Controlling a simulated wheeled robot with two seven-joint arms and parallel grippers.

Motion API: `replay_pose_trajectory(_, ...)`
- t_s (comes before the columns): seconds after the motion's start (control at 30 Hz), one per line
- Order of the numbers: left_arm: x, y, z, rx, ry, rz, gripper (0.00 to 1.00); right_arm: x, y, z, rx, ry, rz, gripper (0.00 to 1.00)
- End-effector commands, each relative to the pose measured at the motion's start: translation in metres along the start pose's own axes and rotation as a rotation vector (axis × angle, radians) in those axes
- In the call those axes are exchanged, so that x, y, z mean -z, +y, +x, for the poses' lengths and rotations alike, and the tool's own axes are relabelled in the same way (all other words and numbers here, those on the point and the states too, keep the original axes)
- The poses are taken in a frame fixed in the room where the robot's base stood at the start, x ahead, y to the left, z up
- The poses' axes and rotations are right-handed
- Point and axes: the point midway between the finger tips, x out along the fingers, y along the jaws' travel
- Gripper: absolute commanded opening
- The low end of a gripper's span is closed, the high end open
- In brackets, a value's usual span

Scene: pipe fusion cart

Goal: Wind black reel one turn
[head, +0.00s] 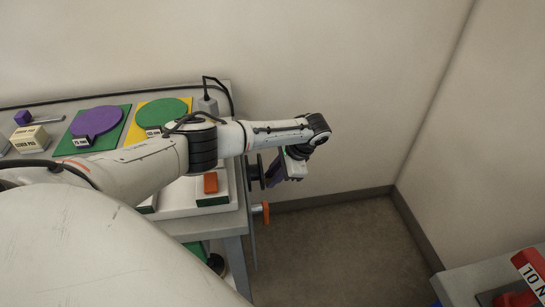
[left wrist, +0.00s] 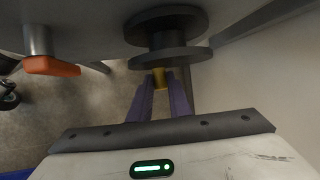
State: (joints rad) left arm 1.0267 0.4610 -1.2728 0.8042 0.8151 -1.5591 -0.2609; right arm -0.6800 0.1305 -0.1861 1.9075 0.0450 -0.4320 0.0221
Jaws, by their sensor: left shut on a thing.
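The black reel (head: 257,171) is mounted on the right side of the cart, and its two round dark flanges fill the top middle of the left wrist view (left wrist: 166,24). A small brass-coloured knob (left wrist: 160,74) sticks out from the reel's near flange. My left gripper (head: 276,170) reaches over the cart's right edge beside the reel. In the left wrist view its purple fingers (left wrist: 160,84) are shut on the knob, one on each side. The knob's far end is partly hidden between the fingertips. My right gripper does not show.
An orange handle (left wrist: 52,66) on a grey post sits beside the reel, below the cart top (head: 232,222). Open floor (head: 335,240) lies right of the cart.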

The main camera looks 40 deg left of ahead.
Motion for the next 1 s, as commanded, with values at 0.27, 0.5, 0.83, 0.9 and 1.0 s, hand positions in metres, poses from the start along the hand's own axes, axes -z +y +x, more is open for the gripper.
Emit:
replay_pose_trajectory(0.27,0.000,0.000,0.000,0.158,0.000,-0.063,0.00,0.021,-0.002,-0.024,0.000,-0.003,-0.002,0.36)
replay_pose_trajectory(0.5,0.002,-0.002,0.003,0.267,0.001,-0.111,0.00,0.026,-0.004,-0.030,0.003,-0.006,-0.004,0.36)
replay_pose_trajectory(0.83,0.003,-0.003,0.005,0.319,0.002,-0.134,0.00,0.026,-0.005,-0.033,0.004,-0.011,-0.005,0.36)
replay_pose_trajectory(0.9,0.003,-0.003,0.005,0.321,0.003,-0.134,0.00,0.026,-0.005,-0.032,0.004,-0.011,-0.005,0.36)
replay_pose_trajectory(1.0,0.003,-0.003,0.005,0.321,0.003,-0.135,0.00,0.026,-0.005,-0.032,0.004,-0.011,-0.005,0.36)
